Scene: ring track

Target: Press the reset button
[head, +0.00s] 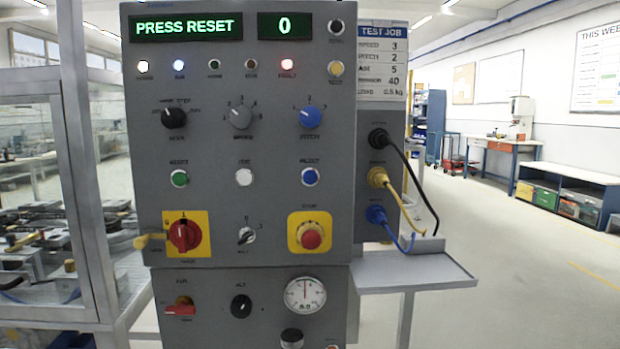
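A grey control panel (215,213) faces me in the head view. Its left display (190,28) reads PRESS RESET in green, and its right display (284,26) reads 0. Three round push buttons sit in a row mid-panel: a green button (179,178), a white button (244,177) and a blue button (310,177). Their labels are small and blurred; the one above the green button looks like RESET. A red mushroom button (311,237) on a yellow plate is at lower right. My gripper is not in view.
A red rotary switch (184,236) on yellow is at lower left. Three knobs sit above the buttons. A red lamp (287,64) is lit. Cables plug into the right side above a grey shelf (418,270). A glass-walled enclosure (40,190) stands left; open floor lies right.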

